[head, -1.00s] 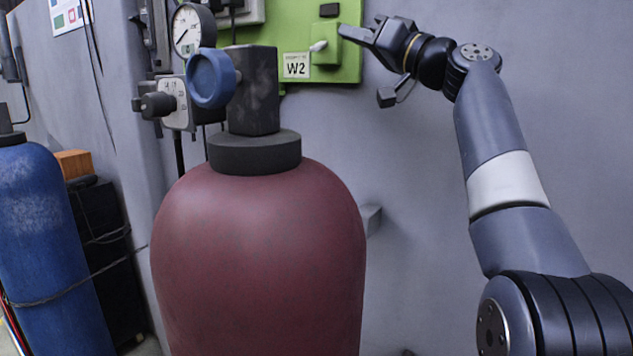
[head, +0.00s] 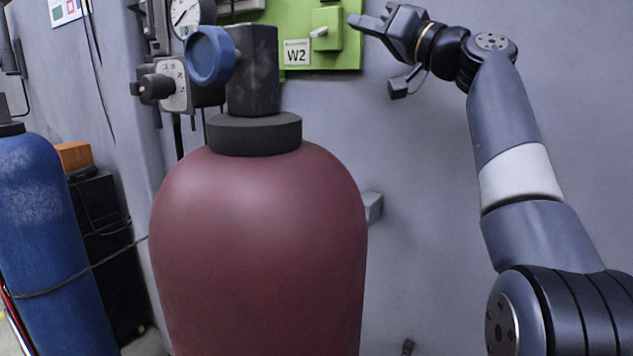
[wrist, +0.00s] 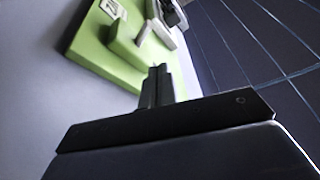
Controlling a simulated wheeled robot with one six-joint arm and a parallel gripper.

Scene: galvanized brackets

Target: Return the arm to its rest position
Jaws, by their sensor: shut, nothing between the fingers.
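My gripper (head: 356,20) is at the upper right of the head view, on my raised arm, pointing left. It is shut and empty. Its fingertips are near the right edge of a green panel (head: 350,55) with a raised green switch box (head: 327,30) and a small white lever (head: 318,32). A gap shows between the fingers and the lever. In the wrist view the shut fingers (wrist: 158,80) stand in front of the green panel (wrist: 85,50), with the switch box (wrist: 128,45) beyond them.
A large dark red cylinder (head: 258,240) with a blue valve knob (head: 209,56) stands in front of the wall, left of my arm. A grey bracket (head: 372,207) sticks out behind it. A blue cylinder (head: 40,240) is at far left. The wall right of the panel is bare.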

